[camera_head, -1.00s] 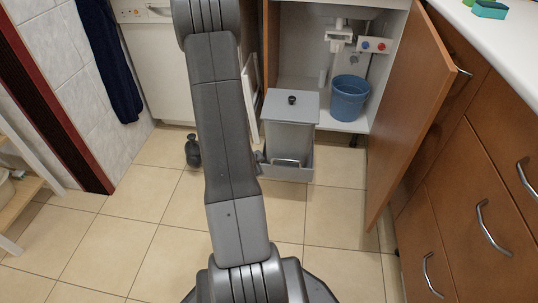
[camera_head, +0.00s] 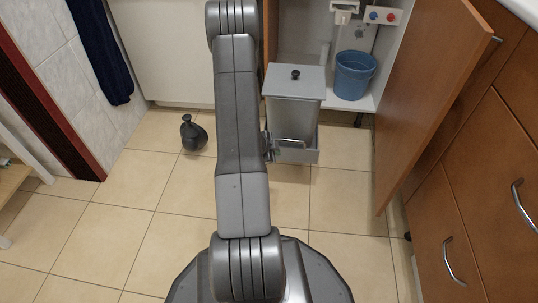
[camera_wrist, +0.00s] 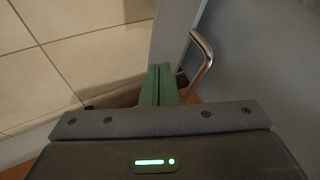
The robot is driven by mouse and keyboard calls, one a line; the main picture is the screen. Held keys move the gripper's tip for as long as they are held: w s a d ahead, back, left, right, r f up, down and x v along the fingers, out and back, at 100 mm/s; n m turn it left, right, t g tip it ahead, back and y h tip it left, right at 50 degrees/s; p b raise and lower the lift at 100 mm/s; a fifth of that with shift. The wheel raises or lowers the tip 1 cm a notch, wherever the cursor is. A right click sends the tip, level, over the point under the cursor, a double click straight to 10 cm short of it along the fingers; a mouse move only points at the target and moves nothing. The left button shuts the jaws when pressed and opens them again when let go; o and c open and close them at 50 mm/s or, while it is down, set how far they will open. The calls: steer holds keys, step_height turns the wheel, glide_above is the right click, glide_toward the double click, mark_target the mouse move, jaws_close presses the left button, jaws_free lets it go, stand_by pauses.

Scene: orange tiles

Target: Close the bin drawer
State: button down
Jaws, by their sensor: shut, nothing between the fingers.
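The bin drawer (camera_head: 297,152) is pulled out of the open cabinet under the counter. It carries a grey lidded bin (camera_head: 295,85) with a black knob. In the wrist view, its curved metal handle (camera_wrist: 203,52) stands out from the grey front. My gripper (camera_wrist: 159,84) has green fingers that are together, with nothing between them. They are just left of the handle; I cannot tell whether they touch it or the drawer. In the head view, my arm hides most of the gripper, at the drawer's left front.
An open wooden cabinet door (camera_head: 433,100) stands right of the drawer. A blue bucket (camera_head: 354,75) sits inside the cabinet. A dark vase (camera_head: 193,134) stands on the floor to the left. Wooden drawers (camera_head: 485,190) line the right side. Tiled floor in front is clear.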

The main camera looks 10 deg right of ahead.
steer(key=shift+w+d+r, duration=0.15)
steer(key=shift+w+r, duration=0.05)
steer(key=shift+w, duration=0.35)
steer(key=shift+w+d+r, duration=0.1)
steer(key=shift+w+r, duration=0.1)
steer(key=shift+w, duration=0.3)
steer(key=shift+w+d+r, duration=0.15)
steer(key=shift+w+r, duration=0.05)
steer(key=shift+w, duration=0.35)
